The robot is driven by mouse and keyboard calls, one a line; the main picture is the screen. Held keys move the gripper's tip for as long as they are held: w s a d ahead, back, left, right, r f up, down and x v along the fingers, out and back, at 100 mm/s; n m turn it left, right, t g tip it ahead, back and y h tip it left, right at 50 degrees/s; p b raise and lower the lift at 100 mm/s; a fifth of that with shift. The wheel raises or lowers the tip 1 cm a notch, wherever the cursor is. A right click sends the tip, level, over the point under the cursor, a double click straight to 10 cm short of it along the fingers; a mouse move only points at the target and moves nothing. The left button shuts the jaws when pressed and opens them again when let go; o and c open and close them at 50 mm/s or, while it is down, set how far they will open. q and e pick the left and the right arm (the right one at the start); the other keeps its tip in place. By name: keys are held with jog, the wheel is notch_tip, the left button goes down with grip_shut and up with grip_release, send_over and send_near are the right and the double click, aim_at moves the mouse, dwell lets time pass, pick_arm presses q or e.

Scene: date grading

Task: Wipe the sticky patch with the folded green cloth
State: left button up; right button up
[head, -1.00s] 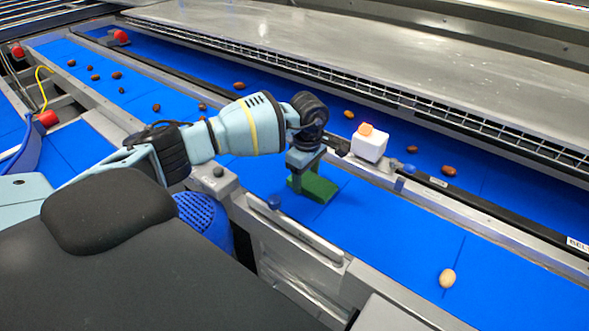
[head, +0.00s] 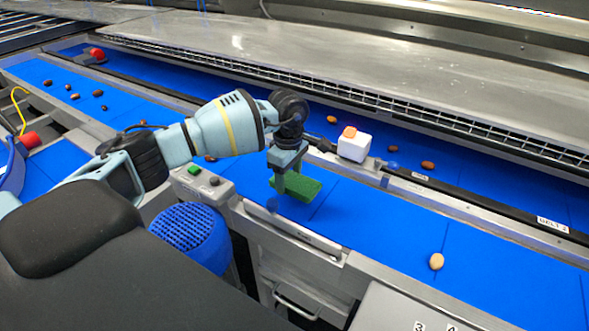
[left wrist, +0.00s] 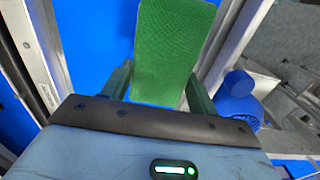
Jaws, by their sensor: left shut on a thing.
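My left gripper (head: 284,183) is shut on the folded green cloth (head: 305,188). It points down over the near blue belt (head: 380,230) in the head view. The cloth lies flat, low at the belt; I cannot tell whether it touches the surface. In the left wrist view the cloth (left wrist: 172,45) sticks out between the two fingers, with blue belt to its left. No sticky patch shows; the cloth and gripper hide part of the belt. My right gripper is not in view.
A white box with an orange top (head: 353,147) stands on the rail behind the cloth. A pale date (head: 436,261) lies on the near belt to the right. Several brown dates lie on the belts.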

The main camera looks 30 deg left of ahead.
pick_arm(q)
jog(key=shift+s+r, duration=0.2)
jog(key=shift+r, duration=0.75)
jog(key=shift+w+r, duration=0.15)
jog(key=shift+r, duration=0.5)
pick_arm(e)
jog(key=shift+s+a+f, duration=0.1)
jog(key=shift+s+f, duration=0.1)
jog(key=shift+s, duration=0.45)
